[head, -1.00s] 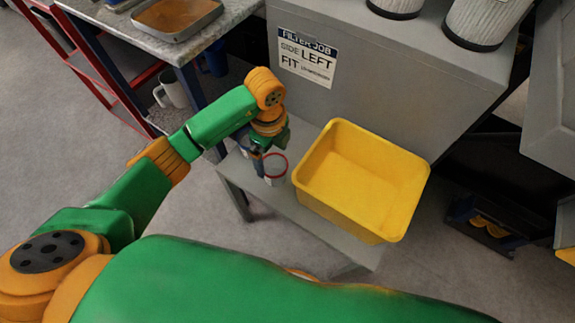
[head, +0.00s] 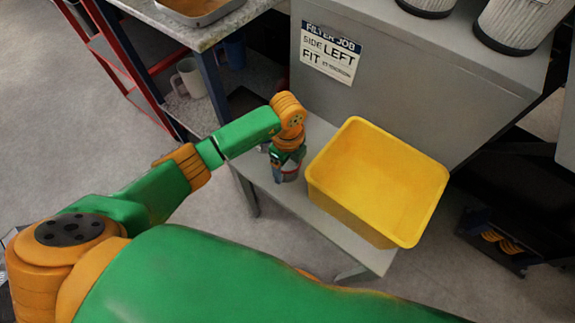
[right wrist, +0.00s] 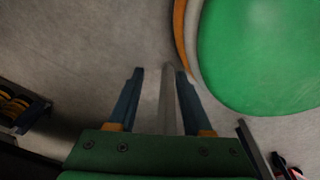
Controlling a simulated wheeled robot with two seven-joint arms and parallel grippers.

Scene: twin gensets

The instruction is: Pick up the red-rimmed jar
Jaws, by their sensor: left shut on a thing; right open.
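The red-rimmed jar (head: 289,175) shows in the head view at the left end of the grey bench, left of the yellow bin. It is small, and my left gripper (head: 285,165) covers much of it from above. The left gripper is shut on the jar. I cannot tell whether the jar's base touches the bench. My right gripper (right wrist: 156,78) shows in the right wrist view, open and empty over the floor.
A yellow bin (head: 320,195) stands on the grey bench (head: 345,238), close to the right of the jar. A grey cabinet with a "FILTER JOB" sign (head: 330,52) rises behind. White filters (head: 520,22) stand on top. A mug (head: 190,78) sits on a shelf at the left.

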